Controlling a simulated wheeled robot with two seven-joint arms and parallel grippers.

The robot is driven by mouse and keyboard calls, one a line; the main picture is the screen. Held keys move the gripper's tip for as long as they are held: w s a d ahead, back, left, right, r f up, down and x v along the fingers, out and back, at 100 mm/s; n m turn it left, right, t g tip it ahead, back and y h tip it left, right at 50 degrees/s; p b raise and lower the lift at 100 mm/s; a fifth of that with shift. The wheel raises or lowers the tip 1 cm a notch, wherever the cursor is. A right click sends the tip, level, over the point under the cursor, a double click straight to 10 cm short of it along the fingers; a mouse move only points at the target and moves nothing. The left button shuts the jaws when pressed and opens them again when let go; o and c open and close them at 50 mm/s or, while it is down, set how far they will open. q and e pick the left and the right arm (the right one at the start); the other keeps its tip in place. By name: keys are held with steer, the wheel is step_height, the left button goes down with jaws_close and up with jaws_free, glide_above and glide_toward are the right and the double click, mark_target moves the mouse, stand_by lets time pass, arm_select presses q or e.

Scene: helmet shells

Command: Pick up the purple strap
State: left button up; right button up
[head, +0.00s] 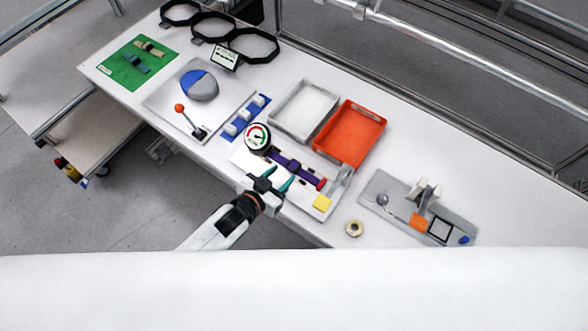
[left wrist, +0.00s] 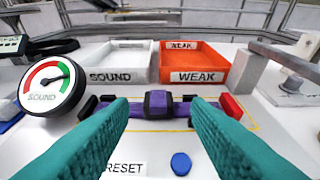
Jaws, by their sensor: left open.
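The purple strap (head: 289,165) lies across a white test board (head: 240,160) near the front edge of the table. It runs between two end holders, with a red piece (head: 322,184) at its right end. In the left wrist view the purple strap (left wrist: 185,109) stretches crosswise ahead, with a dark purple block at its middle. My left gripper (head: 270,179) is open and empty, with teal fingers. It is on the near side of the strap, its fingers pointing at the strap and spread either side of its middle block. My right gripper is out of view.
A round gauge (head: 257,137) stands left of the strap. A white tray (head: 303,108) and an orange tray (head: 350,133) lie behind it. A grey post (left wrist: 250,72) rises to the right. A green mat (head: 118,66) with other straps is far left.

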mark_target(293, 165)
arm_select(q)
steer(key=b+x, duration=0.1)
steer(key=x, duration=0.2)
steer(key=shift+a+f, duration=0.1)
steer(key=shift+f, duration=0.05)
steer(key=b+x, duration=0.4)
steer(key=shift+f+b, duration=0.3)
steer(key=shift+f, duration=0.15)
steer(key=shift+w, duration=0.3)
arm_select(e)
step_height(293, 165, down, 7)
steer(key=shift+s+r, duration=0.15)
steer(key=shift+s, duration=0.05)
arm_select(q)
steer(key=shift+r, duration=0.1)
steer(key=c, duration=0.8)
step_height(293, 165, up, 10)
steer(key=s+a+r+n+y, duration=0.1)
steer(key=a+r+n+y, duration=0.1)
steer(key=a+r, duration=0.2)
steer(key=s+a+r+n+t+y, duration=0.1)
steer(key=a+r+n+y, duration=0.1)
steer(key=a+r, duration=0.3)
steer(key=s+a+r+n+t+y, duration=0.1)
steer(key=a+r+n+y, duration=0.2)
steer(key=a, duration=0.7)
steer(key=shift+s+a+r+y, duration=0.2)
steer(key=shift+s+r+y, duration=0.1)
steer(key=shift+r+y, duration=0.3)
